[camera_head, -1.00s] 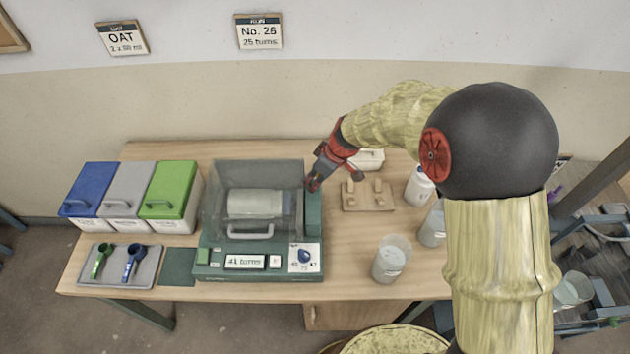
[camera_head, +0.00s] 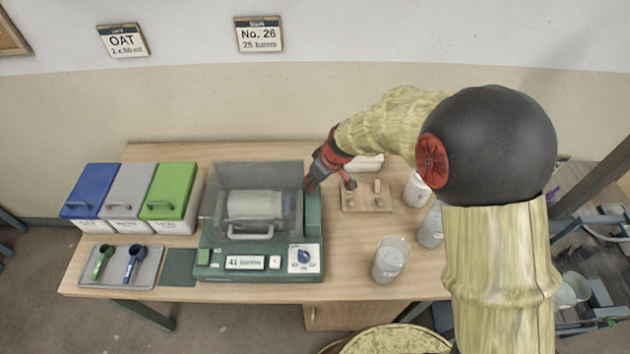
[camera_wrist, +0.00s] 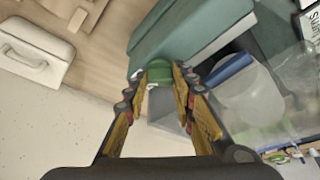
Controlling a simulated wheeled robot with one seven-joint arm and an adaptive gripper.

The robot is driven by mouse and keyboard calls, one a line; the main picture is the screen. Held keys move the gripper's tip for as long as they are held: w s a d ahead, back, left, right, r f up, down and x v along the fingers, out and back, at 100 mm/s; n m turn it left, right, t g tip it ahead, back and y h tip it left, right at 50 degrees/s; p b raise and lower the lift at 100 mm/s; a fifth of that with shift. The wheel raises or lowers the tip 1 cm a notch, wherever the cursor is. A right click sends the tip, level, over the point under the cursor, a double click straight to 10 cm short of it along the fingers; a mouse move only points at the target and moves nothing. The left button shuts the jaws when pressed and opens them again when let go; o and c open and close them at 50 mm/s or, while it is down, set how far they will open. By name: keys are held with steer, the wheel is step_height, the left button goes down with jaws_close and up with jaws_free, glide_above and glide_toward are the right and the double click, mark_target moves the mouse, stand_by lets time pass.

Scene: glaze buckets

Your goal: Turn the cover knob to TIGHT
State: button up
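A green machine (camera_head: 262,272) with a see-through cover (camera_head: 222,205) stands on the table; a pale cylinder (camera_head: 256,205) lies under the cover. My gripper (camera_head: 311,184) is at the machine's right side, by the upper right of the cover. In the wrist view a round green knob (camera_wrist: 160,70) sits between my fingertips (camera_wrist: 162,80), with one finger at each side. Whether the fingers press on it is not clear. Any marking for TIGHT is not readable. A blue dial (camera_head: 304,256) is on the front panel, beside a display reading "41 turns" (camera_head: 246,262).
Blue, grey and green lidded bins (camera_head: 168,190) and a tray with two scoops (camera_head: 148,275) stand left. A wooden pegboard (camera_head: 367,203), clear containers (camera_head: 391,262) and a white box (camera_wrist: 35,48) are right of the machine, near my arm.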

mark_target(318, 193)
steer(key=o, duration=0.4)
steer(key=shift+w+r, duration=0.15)
steer(key=shift+w, duration=0.05)
steer(key=shift+a+r, duration=0.1)
steer(key=shift+r, duration=0.05)
steer(key=shift+r, duration=0.25)
steer(key=v, duration=0.7)
steer(key=shift+s+d, duration=0.25)
steer(key=shift+d, duration=0.05)
steer(key=shift+f, duration=0.15)
